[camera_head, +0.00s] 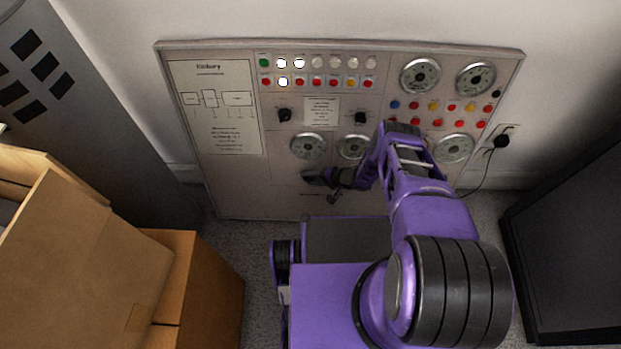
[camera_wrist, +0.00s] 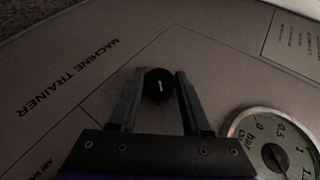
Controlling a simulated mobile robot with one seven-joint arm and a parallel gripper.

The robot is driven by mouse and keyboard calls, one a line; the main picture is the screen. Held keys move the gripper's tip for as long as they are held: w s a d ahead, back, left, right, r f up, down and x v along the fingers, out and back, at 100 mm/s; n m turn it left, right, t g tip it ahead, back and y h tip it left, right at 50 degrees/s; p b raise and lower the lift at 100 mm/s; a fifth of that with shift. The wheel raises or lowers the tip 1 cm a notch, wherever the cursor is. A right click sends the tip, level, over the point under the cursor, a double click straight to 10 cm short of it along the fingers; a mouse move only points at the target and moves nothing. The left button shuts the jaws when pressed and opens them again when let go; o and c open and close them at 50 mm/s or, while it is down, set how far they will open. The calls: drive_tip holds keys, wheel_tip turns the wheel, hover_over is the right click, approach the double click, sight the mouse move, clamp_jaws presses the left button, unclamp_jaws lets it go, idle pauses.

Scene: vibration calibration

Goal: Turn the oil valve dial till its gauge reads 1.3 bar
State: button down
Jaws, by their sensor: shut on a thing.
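My gripper (camera_head: 313,178) is at the lower part of the panel, just below the left gauge (camera_head: 308,147) of the lower row. In the wrist view my gripper (camera_wrist: 158,88) has its two fingers on either side of a round black dial (camera_wrist: 158,84) and is shut on it. The dial has a short white mark, nearly upright in that view. No label naming this dial as the oil valve is readable. A gauge marked in bar (camera_wrist: 238,125) shows at the lower right of the wrist view, cut by the frame edge. Its needle reading is not clear.
The grey panel (camera_head: 230,185) stands against the wall, with lamps, knobs and more gauges. A cardboard box (camera_head: 95,265) is at the left. A dark cabinet (camera_head: 570,250) is at the right. A plug with a cable (camera_head: 501,141) is at the panel's right edge.

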drive_tip(key=shift+r+h, duration=0.1)
drive_tip(key=shift+h, duration=0.2)
drive_tip(key=h, duration=0.1)
drive_tip(key=n+g+h, duration=0.1)
drive_tip(key=h, duration=0.1)
drive_tip(key=n+h, duration=0.1)
drive_tip(key=shift+a+r+h, duration=0.15)
drive_tip(key=shift+a+h, duration=0.15)
drive_tip(key=shift+h, duration=0.1)
drive_tip(key=shift+a+n+g+h, duration=0.15)
drive_tip(key=shift+n+g+h, duration=0.25)
drive_tip(key=shift+h, duration=0.8)
drive_tip(key=shift+a+n+h, duration=0.1)
drive_tip(key=shift+n+h, duration=0.6)
drive_tip(key=shift+h, duration=1)
drive_tip(key=shift+w, duration=0.1)
drive_tip(key=c, duration=0.6)
unclamp_jaws()
drive_tip(key=shift+c, duration=0.2)
